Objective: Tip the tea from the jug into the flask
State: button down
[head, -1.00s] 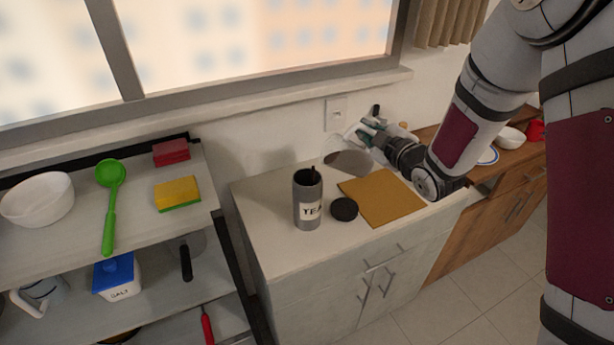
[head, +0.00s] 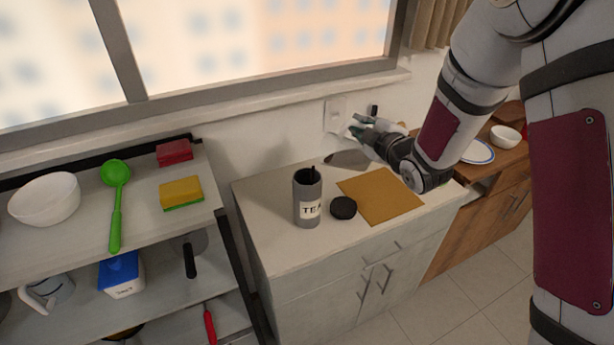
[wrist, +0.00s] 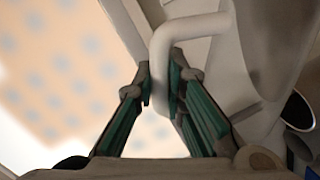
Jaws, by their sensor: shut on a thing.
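The flask (head: 307,205) is a grey cylinder with a TEA label. It stands upright and open on the white counter, left of the brown mat. Its black lid (head: 343,208) lies just to its right. My gripper (head: 358,127) is raised near the wall, behind and right of the flask. In the wrist view, its green-padded fingers (wrist: 165,95) are shut on the white looped handle (wrist: 160,55) of the jug. The pale jug body (wrist: 268,50) fills the right side there. In the head view the jug blends with the wall, and its contents cannot be seen.
A brown mat (head: 380,195) lies on the counter (head: 268,245), with bare counter around the flask. A shelf unit at left holds a bowl (head: 44,199), a green ladle (head: 115,205) and sponges (head: 181,193). A plate (head: 478,152) and bowl (head: 505,136) sit at right.

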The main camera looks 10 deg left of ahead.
jog(key=shift+s+a+r+n, duration=0.2)
jog(key=shift+a+r+n, duration=0.15)
jog(key=shift+r+n, duration=0.05)
jog(key=shift+s+a+r+p, duration=0.1)
jog(key=shift+a+r+p, duration=0.2)
jog(key=shift+p, duration=0.2)
jog(key=shift+s+a+r+n+h+p, duration=0.15)
jog(key=shift+s+a+r+n+p, duration=0.15)
jog(key=shift+a, duration=0.25)
jog(key=shift+s+a+r+n+h+p, duration=0.1)
jog(key=shift+s+a+n+h+p, duration=0.1)
jog(key=shift+a+n+p, duration=0.25)
jog(key=shift+s+a+r+n+h+p, duration=0.15)
jog(key=shift+s+a+r+n+p, duration=0.1)
jog(key=shift+a, duration=0.35)
jog(key=d+f+b, duration=0.1)
jog(key=w+d+f+m+b, duration=0.1)
jog(key=d, duration=0.1)
jog(key=w+d+m+b, duration=0.1)
jog(key=shift+w+d+f+y, duration=0.25)
jog(key=shift+f+y, duration=0.05)
jog(key=shift+f, duration=0.1)
jog(key=shift+d+f+m+b, duration=0.2)
jog(key=shift+m+b, duration=0.1)
jog(key=shift+m, duration=0.2)
jog(key=shift+s+r+y, duration=0.1)
jog(key=shift+y, duration=0.2)
